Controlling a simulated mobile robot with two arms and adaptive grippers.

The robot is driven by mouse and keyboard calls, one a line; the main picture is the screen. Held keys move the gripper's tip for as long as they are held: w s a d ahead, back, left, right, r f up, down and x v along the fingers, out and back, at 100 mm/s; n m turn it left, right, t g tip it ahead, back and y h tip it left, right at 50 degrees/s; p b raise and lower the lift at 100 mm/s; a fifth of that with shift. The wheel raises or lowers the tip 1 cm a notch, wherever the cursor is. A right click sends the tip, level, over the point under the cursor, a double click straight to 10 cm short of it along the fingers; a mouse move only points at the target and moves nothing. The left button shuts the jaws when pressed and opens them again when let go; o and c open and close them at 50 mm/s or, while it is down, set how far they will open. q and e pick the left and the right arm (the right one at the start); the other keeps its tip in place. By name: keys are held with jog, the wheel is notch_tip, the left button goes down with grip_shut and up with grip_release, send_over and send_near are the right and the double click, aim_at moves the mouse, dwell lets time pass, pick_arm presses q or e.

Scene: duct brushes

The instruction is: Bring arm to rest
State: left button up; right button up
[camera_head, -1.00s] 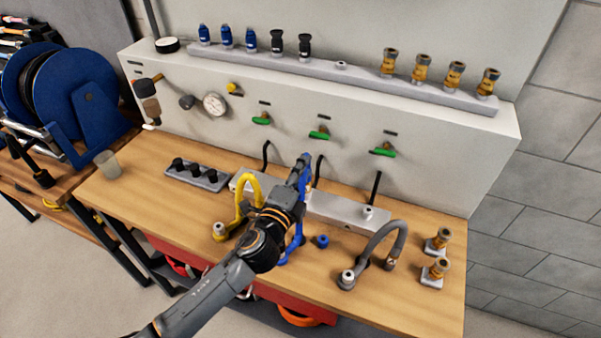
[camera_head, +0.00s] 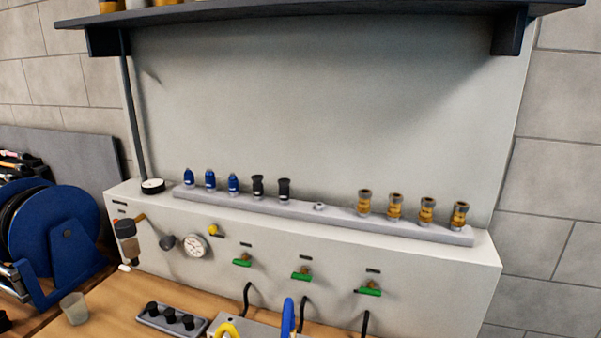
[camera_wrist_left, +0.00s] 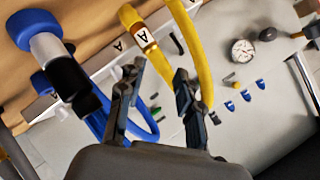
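My left gripper (camera_wrist_left: 159,75) shows in the left wrist view, its two dark fingers spread apart with nothing between the tips. A blue hose (camera_wrist_left: 97,122) runs behind the left-hand finger. A blue-ended connector with a silver collar (camera_wrist_left: 46,46) is at the upper left. In the head view only the tops of the yellow hose (camera_head: 228,328) and blue hose (camera_head: 288,315) show at the bottom edge. Neither gripper is in the head view.
The grey panel box (camera_head: 330,255) carries a gauge (camera_head: 196,245) and green-handled valves (camera_head: 301,275). A rail (camera_head: 335,216) on top holds blue, black and brass fittings. A dark shelf (camera_head: 320,17) hangs above. A blue reel (camera_head: 72,240) and a clear cup (camera_head: 75,308) are left.

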pick_arm(q)
jog(key=s+a+f+n+g, duration=0.2)
jog(key=s+n+g, duration=0.1)
jog(key=s, duration=0.5)
jog(key=s+a+f+n+g, duration=0.2)
jog(key=s+n+g, duration=0.1)
jog(key=s, duration=0.5)
jog(key=s+a+f+n+g, duration=0.3)
jog(key=s, duration=0.5)
notch_tip(320, 180, down, 28)
jog(key=s+g+b, duration=0.1)
jog(key=s+g, duration=0.1)
jog(key=s+a+f+g+b, duration=0.1)
jog(key=s+a+f, duration=0.1)
jog(key=s+f, duration=1.4)
jog(key=shift+s+a+f+m, duration=0.2)
jog(key=shift+s+m, duration=0.05)
jog(key=shift+m, duration=0.05)
